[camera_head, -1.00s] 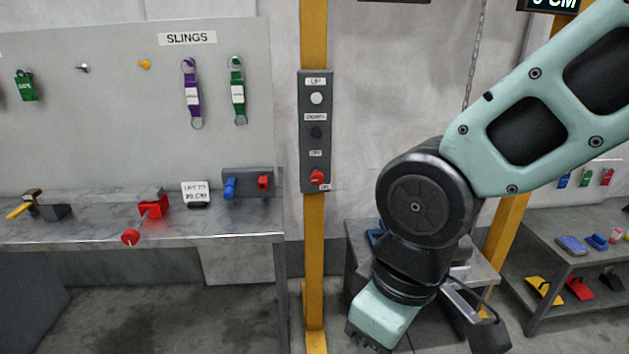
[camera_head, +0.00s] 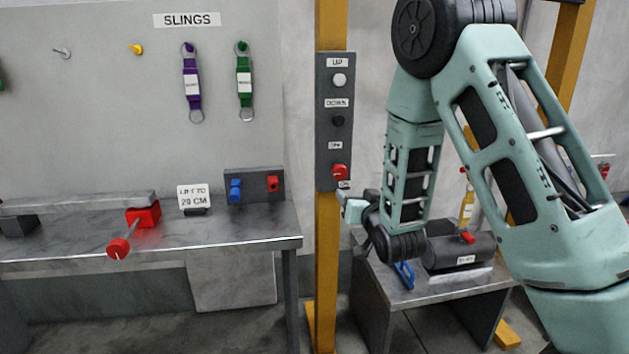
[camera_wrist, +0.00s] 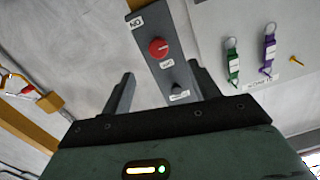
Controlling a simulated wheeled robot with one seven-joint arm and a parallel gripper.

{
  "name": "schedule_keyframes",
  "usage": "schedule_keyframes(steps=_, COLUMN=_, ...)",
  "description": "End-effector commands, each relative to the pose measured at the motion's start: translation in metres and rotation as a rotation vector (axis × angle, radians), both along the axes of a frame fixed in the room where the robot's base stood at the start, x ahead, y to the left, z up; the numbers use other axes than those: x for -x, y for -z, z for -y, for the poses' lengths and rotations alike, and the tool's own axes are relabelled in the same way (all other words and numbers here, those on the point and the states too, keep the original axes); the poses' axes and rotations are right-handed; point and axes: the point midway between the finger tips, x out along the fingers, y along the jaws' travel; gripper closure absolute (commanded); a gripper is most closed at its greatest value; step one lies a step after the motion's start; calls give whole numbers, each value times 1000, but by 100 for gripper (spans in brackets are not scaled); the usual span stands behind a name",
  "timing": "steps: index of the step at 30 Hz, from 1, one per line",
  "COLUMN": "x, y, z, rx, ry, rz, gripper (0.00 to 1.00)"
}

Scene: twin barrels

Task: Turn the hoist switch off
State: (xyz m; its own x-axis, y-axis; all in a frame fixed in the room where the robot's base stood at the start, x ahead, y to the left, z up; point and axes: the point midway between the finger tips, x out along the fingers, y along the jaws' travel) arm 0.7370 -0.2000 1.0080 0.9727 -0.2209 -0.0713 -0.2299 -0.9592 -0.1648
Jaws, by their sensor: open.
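The hoist switch is a round red knob (camera_head: 340,172) low on a grey control box (camera_head: 335,100) on the yellow post. An OFF label sits above it and an ON label below. The knob also shows in the wrist view (camera_wrist: 158,47), upside down, ahead of my open jaws. Which way its mark points is too small to tell. My gripper (camera_wrist: 162,69) is open and empty, with the knob beyond the fingertips and apart from them. In the head view my gripper (camera_head: 349,205) is just below and right of the knob, partly hidden by my wrist.
The yellow post (camera_head: 327,260) stands between the left bench (camera_head: 240,232) and a low table (camera_head: 440,292) with a dark barrel (camera_head: 460,250). UP (camera_head: 340,80) and DOWN (camera_head: 338,121) buttons sit above the switch. Slings hang on the left board.

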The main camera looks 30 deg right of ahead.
Motion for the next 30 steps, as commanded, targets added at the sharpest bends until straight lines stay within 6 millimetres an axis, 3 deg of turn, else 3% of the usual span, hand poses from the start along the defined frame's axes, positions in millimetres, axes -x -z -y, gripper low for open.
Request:
schedule_keyframes(steps=5, x=-1, y=0, z=18, rx=25, ry=26, rz=65, gripper=39)
schedule_keyframes(steps=11, x=-22, y=-3, z=23, rx=26, ry=27, rz=69, gripper=39)
schedule_keyframes(steps=30, x=-145, y=-2, z=54, rx=25, ry=25, rz=68, gripper=39)
